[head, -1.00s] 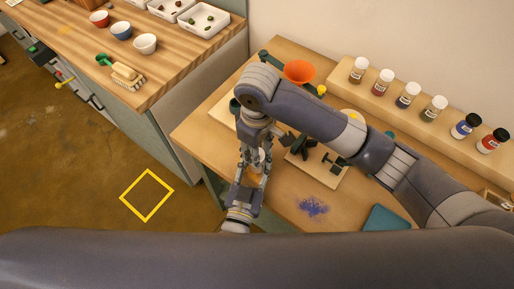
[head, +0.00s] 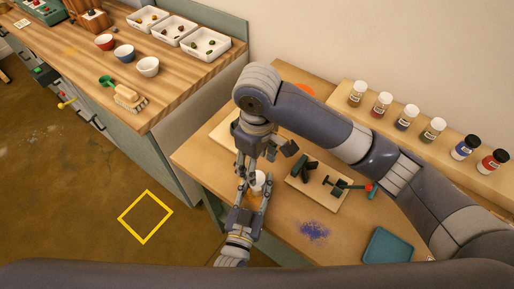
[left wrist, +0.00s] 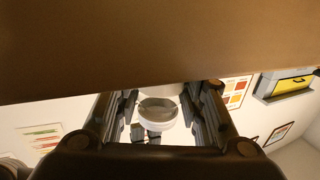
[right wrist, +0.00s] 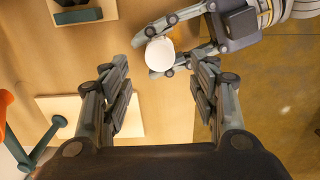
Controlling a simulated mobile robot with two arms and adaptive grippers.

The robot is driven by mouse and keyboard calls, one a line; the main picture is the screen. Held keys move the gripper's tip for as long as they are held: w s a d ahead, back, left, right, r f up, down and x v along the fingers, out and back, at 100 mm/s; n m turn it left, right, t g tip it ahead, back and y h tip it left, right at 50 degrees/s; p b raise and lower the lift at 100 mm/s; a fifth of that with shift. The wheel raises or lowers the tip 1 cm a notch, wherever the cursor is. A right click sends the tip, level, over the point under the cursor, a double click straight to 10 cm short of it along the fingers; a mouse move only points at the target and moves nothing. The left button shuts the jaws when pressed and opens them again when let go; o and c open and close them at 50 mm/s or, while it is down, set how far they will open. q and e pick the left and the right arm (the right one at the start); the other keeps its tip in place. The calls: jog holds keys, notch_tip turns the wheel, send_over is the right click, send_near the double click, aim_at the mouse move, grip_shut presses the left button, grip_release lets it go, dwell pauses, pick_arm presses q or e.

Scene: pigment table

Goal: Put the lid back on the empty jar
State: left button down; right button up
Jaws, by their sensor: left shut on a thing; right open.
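My left gripper (head: 255,196) is shut on a small jar (right wrist: 178,41) at the near left of the right-hand table. A round white lid-like top (right wrist: 159,54) shows on the jar, with an amber-tinted side visible beyond it. The white round piece also shows between my left fingers in the left wrist view (left wrist: 158,112). I cannot tell whether it is fully seated. My right gripper (right wrist: 160,95) is open and empty, with the white top ahead between its fingers, apart from them. In the head view, my right arm partly hides this area.
A wooden board (head: 326,195) with dark green tools lies beside the jar. Blue powder (head: 314,231) and a teal tray (head: 387,246) are nearer. Several pigment jars (head: 432,130) line a raised shelf. An orange funnel (head: 306,89) is mostly hidden behind my right arm.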

notch_tip(320, 180, up, 7)
jog(key=shift+f, duration=0.15)
pick_arm(q)
jog(key=c, duration=1)
grip_release()
jog(key=shift+o, duration=0.2)
jog(key=v, duration=1.2)
jog(key=shift+a+f, duration=0.1)
pick_arm(e)
jog(key=shift+s+f, duration=0.1)
